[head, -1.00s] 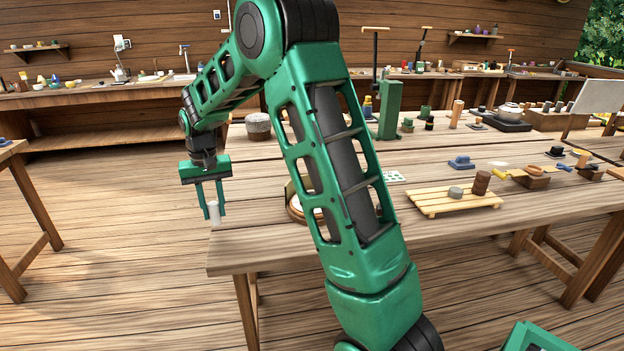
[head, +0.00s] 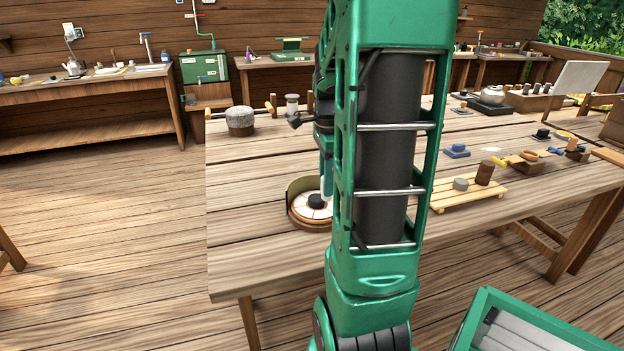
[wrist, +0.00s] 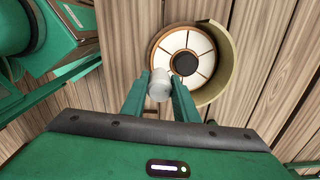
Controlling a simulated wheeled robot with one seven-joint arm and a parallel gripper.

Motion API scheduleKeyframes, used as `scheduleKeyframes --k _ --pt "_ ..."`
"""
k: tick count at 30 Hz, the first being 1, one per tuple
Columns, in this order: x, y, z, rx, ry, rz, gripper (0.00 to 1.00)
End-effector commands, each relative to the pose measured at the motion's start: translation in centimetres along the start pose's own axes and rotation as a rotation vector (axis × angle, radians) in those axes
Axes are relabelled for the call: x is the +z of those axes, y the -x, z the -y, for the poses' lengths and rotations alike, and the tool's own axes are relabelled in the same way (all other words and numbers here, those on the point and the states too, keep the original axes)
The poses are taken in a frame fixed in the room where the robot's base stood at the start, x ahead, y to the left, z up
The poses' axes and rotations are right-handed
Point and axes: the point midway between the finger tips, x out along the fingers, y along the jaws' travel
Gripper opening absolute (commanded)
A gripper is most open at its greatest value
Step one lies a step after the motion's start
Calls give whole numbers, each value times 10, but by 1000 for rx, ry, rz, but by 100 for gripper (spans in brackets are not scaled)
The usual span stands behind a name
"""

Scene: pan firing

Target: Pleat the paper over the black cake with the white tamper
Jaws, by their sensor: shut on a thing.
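The black cake (head: 316,201) is a small dark disc on white paper (head: 304,208) in a round wooden dish near the table's left front part. An olive curved band (head: 298,187) stands around part of the dish. In the wrist view the cake (wrist: 184,63) sits at the centre of the paper (wrist: 168,44), which is marked with radial lines. My gripper (wrist: 160,82) is shut on the white tamper (wrist: 159,92), just beside the dish in that view. In the head view my arm hides the tamper and most of the gripper.
A slatted wooden rack (head: 470,192) with a grey puck and a brown cylinder stands to the right. A grey stone-like drum (head: 240,121) stands at the back left. The table's front left is clear.

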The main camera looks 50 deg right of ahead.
Motion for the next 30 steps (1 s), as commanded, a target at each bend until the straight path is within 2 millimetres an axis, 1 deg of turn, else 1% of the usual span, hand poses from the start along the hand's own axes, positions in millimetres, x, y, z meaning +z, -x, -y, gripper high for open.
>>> scheduleKeyframes --k 3,9,18,24,30 --pt "7 -6 2 1 12 0 4" --pt "14 -21 8 2 24 0 4" --pt "19 -24 31 0 28 0 4" --pt "20 -25 37 0 28 0 4" --pt "20 -25 39 -1 28 0 4"
